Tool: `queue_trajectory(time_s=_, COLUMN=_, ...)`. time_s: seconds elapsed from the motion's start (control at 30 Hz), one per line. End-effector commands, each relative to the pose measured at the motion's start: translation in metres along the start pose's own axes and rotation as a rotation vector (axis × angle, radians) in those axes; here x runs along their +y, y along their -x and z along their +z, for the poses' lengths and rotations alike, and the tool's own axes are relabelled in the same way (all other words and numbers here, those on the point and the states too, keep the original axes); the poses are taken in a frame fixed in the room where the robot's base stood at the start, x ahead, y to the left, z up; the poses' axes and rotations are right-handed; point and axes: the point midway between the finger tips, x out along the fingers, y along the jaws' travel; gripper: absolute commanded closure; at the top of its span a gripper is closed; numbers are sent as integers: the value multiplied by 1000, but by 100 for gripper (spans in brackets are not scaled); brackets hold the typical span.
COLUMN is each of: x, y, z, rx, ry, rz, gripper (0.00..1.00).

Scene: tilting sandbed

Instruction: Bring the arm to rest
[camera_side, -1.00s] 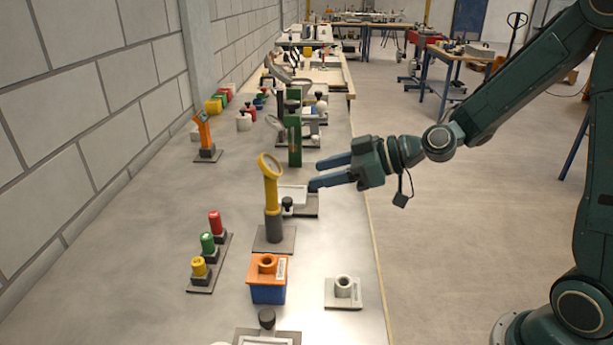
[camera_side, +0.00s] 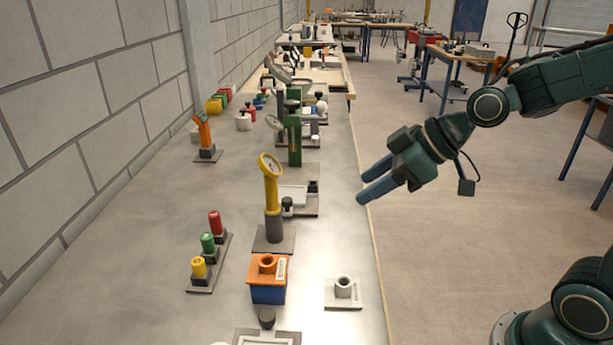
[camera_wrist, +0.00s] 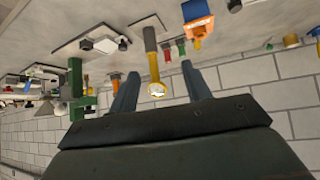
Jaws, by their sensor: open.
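My gripper (camera_side: 366,188) is open and empty, its blue fingers apart. In the side view it hangs at the right edge of the bench (camera_side: 335,235), pointing left and slightly down. My arm reaches in from the right with its wrist above the open floor. In the wrist view, which looks upside down, the two fingers (camera_wrist: 160,90) stand apart with nothing held between them. The yellow gauge post (camera_side: 271,185) is to the left of the fingers, clear of them. It also shows between the fingers in the wrist view (camera_wrist: 151,50), farther off.
A white tray on a plate (camera_side: 293,197) lies left of my gripper. A green stand (camera_side: 294,145), an orange-and-blue box (camera_side: 268,280), a grey ring on a plate (camera_side: 343,290) and red, green and yellow knobs (camera_side: 208,243) stand on the bench.

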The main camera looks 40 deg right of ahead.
Motion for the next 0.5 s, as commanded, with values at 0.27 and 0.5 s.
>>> queue_trajectory(time_s=0.27, x=-9, y=52, z=32, rx=-140, ry=-119, rz=119, gripper=52)
queue_trajectory(time_s=0.5, x=-16, y=99, z=65, rx=-228, ry=-282, rz=231, gripper=52)
